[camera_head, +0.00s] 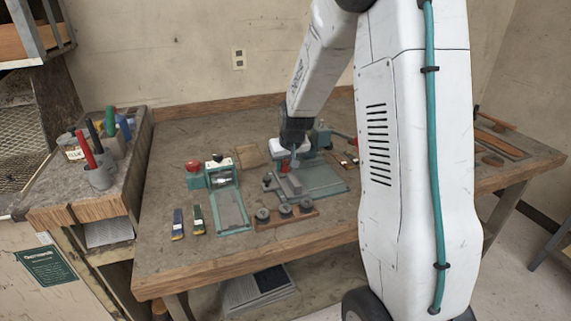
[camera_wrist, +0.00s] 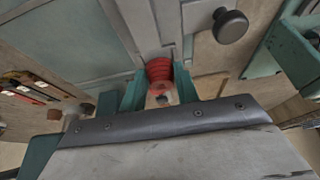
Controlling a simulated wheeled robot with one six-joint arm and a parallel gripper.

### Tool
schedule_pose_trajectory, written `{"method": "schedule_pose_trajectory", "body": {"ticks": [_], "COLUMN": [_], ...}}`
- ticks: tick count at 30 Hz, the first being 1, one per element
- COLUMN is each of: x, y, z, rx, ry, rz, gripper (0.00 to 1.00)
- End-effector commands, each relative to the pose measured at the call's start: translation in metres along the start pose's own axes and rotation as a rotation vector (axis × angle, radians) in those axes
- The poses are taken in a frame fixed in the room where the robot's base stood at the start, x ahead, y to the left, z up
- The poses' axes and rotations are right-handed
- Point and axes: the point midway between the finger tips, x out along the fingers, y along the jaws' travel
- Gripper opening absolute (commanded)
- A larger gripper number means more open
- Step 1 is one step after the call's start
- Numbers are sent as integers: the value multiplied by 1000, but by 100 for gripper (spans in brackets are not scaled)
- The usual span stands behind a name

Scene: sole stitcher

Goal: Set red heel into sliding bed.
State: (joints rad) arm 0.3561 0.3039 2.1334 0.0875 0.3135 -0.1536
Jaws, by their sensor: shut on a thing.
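The red heel (camera_wrist: 159,70) is a ribbed red piece between the two teal fingers of my gripper (camera_wrist: 160,92) in the wrist view. My gripper is shut on it. In the head view my gripper (camera_head: 290,158) is over the work table, low above a grey block (camera_head: 288,186) on a teal-grey plate (camera_head: 325,180). A grey channelled rail (camera_wrist: 140,28), which looks like the sliding bed, runs up behind the heel in the wrist view. The heel overlaps the rail's near end there; I cannot tell whether they touch.
A wooden strip with several dark round knobs (camera_head: 284,212) lies in front. A teal clamp-like device with a red knob (camera_head: 194,166) and a teal frame (camera_head: 231,212) stand left. Blue (camera_head: 178,223) and green (camera_head: 198,219) pieces lie further left.

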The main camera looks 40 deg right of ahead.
Motion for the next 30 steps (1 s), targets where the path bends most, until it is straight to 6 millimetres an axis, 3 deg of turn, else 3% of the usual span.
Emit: {"method": "schedule_pose_trajectory", "body": {"ticks": [14,15,16,24,30], "x": [8,8,8,7,-8], "y": [0,0,0,0,0], "z": [3,4,3,3,3], "rx": [0,0,0,0,0], "ry": [-1,-1,-1,0,2], "rz": [0,0,0,0,0], "gripper": [9,34,40,40,40]}}
